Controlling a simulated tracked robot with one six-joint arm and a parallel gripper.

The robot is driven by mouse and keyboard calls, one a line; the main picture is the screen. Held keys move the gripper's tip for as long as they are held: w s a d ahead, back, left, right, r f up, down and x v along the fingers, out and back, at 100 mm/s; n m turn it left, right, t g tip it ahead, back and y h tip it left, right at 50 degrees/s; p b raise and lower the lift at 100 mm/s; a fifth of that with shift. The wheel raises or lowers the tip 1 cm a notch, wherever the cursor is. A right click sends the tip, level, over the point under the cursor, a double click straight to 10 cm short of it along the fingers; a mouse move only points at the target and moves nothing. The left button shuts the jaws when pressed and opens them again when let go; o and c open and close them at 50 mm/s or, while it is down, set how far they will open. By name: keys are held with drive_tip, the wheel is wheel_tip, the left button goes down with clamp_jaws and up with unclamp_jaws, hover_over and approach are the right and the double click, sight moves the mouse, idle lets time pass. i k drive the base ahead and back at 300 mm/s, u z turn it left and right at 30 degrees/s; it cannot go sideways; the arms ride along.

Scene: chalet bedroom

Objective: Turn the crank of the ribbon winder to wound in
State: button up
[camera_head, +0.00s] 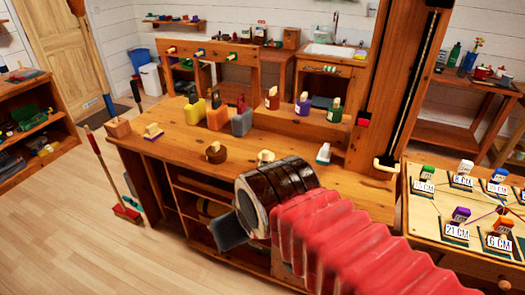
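I cannot pick out the ribbon winder with certainty. On the tall wooden post at the right, a long dark strip with a pale line runs down to a cream, bent handle-like piece (385,164), which may be a crank. My arm, with a red bellows sleeve and a dark brown band, comes in from the lower right. My gripper (228,232) points left, in front of the wooden bench (170,140), apart from the cream piece. Only a grey finger part shows clearly, so its opening is hidden.
The bench holds several coloured bottles and containers (241,122), a round brown block (215,153) and a small white-topped piece (324,153). A board (415,205) with labelled coloured blocks stands at right. A red broom (127,214) leans at left. Floor at lower left is clear.

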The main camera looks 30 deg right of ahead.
sight(266, 156)
drive_tip(key=i, duration=0.95)
